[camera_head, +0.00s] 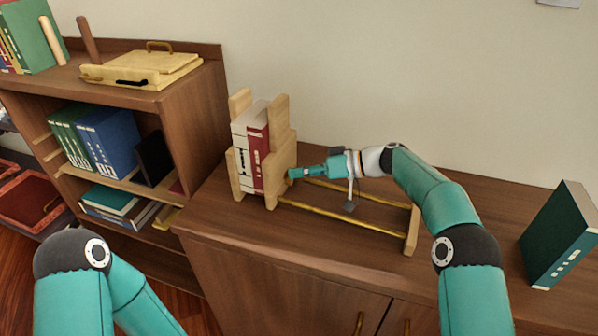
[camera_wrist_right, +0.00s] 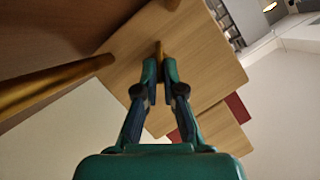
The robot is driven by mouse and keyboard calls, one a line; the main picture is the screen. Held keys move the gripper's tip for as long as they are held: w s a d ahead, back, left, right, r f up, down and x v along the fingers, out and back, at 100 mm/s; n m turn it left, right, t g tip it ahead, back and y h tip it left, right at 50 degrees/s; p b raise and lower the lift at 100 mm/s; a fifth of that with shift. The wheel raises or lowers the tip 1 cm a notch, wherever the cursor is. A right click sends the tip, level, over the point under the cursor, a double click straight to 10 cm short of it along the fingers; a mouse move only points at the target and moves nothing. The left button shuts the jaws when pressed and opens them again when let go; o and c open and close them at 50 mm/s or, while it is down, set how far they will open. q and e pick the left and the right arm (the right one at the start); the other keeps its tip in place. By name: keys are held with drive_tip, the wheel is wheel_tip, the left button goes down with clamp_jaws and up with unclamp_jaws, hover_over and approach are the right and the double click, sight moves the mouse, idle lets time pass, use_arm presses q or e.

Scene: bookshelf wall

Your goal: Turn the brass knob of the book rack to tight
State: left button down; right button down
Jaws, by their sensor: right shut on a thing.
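The book rack (camera_head: 278,170) stands on the wooden cabinet top, with wooden end pieces and two brass rods running to a small end foot at the right. White and red books (camera_head: 252,150) stand upright in it. My right gripper (camera_head: 292,174) reaches from the right to the side of the wooden end piece. In the right wrist view, its fingers (camera_wrist_right: 160,68) are shut on the brass knob (camera_wrist_right: 159,48), which sticks out from the wooden plate. Most of the knob is hidden by the fingers. My left arm shows at the lower left, its gripper out of view.
A brass rod (camera_wrist_right: 50,85) runs close beside my right gripper. A dark green book (camera_head: 560,240) stands at the right of the cabinet top. The cabinet top in front of the rods is clear.

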drive_tip(key=shift+w+d, duration=0.1)
drive_tip(key=c, duration=1.3)
unclamp_jaws()
drive_tip(key=shift+d, duration=0.1)
drive_tip(key=v, duration=1.1)
drive_tip(key=shift+d+r, duration=0.1)
drive_tip(key=shift+d, duration=0.25)
